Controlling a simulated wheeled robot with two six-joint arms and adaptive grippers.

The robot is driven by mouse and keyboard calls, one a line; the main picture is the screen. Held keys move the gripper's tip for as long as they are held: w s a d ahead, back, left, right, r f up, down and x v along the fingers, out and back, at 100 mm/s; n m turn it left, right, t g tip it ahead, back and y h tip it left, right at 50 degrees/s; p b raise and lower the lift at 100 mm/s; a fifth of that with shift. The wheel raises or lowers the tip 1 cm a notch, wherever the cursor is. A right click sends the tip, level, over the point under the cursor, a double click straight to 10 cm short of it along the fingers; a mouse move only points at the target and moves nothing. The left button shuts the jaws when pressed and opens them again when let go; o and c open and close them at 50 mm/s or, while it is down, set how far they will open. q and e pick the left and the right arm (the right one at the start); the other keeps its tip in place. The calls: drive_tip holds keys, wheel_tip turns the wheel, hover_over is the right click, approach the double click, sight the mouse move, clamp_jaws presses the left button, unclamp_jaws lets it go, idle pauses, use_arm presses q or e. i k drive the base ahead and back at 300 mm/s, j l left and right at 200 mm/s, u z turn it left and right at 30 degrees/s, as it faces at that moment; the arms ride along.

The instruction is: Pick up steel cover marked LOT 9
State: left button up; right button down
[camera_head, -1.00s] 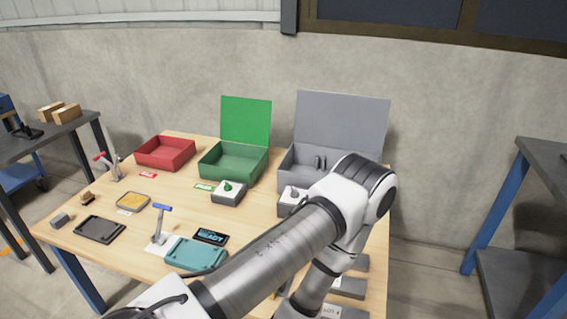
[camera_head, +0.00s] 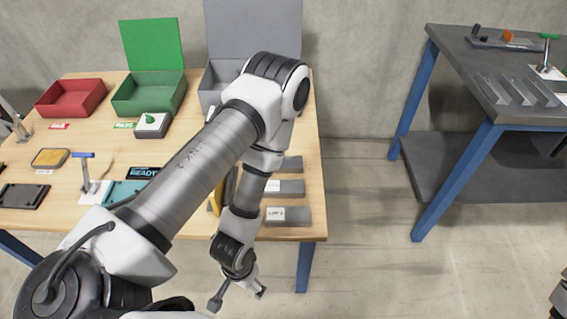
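Several grey steel covers with white labels lie in a column at the right end of the wooden table. The nearest cover (camera_head: 296,217) has a label starting with LOT, but its number is too small to read surely. The middle cover (camera_head: 293,188) and the far cover (camera_head: 292,163) lie behind it, partly hidden at the left by my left arm. My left gripper (camera_head: 238,297) hangs in front of the table's near edge, left of and nearer than the covers. Its fingers are spread and empty. My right gripper is not in view.
The wooden table (camera_head: 222,222) holds a red bin (camera_head: 72,100), an open green bin (camera_head: 150,96) and a grey lidded bin (camera_head: 207,85) at the back. A teal part (camera_head: 122,192) lies left of my arm. A dark workbench (camera_head: 455,60) stands right, across clear floor.

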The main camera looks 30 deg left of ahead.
sight(289, 164)
drive_tip(key=i+l, duration=0.1)
drive_tip(key=l+u, duration=0.1)
drive_tip(key=l, duration=0.2)
drive_tip(key=i+l+u, duration=0.3)
drive_tip(key=i+l, duration=0.7)
drive_tip(key=i, duration=0.2)
drive_tip(key=l+u, duration=0.05)
